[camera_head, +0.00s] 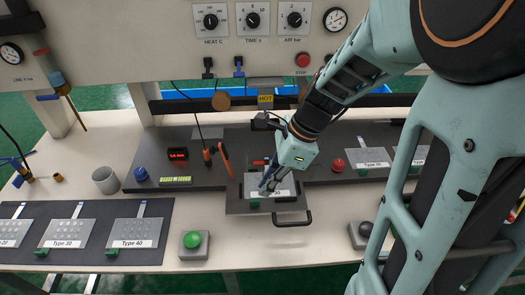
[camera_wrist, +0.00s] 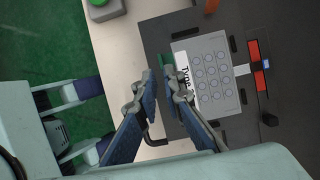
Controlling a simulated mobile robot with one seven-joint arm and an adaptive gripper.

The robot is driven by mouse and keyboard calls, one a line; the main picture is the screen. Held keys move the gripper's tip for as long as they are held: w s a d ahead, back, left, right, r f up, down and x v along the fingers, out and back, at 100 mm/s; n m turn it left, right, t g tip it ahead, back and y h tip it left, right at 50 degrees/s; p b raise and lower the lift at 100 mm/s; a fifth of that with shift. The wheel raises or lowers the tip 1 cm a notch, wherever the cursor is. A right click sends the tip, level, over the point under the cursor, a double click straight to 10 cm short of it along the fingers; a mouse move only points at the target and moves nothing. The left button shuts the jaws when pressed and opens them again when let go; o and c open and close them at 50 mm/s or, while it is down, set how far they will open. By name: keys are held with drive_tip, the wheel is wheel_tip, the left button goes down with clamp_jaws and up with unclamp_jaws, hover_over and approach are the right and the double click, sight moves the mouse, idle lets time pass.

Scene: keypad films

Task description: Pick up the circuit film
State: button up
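The circuit film (camera_head: 284,188) is a pale grey sheet with a grid of round pads and a white "Type" label. It lies in a dark tray at the front of the press, partly hidden by my gripper in the head view. In the wrist view the film (camera_wrist: 208,80) is right of the fingers, with a green tab (camera_wrist: 164,61) at its near edge. My gripper (camera_wrist: 159,74) is open, its fingertips a small gap apart and close to the tab. Nothing shows between them. In the head view my gripper (camera_head: 266,185) hangs over the tray.
The tray (camera_head: 235,207) has a black front handle (camera_head: 293,219). A green button box (camera_head: 195,244) stands to its front left. Several other labelled films lie on a dark mat (camera_head: 160,208) at left. A grey cup (camera_head: 105,180) stands behind it. A red knob (camera_head: 337,164) is at right.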

sight(258, 201)
drive_tip(key=x, duration=0.5)
drive_tip(key=shift+d+f, duration=0.15)
drive_tip(key=shift+f, duration=0.35)
clamp_jaws()
drive_tip(key=shift+r, duration=0.15)
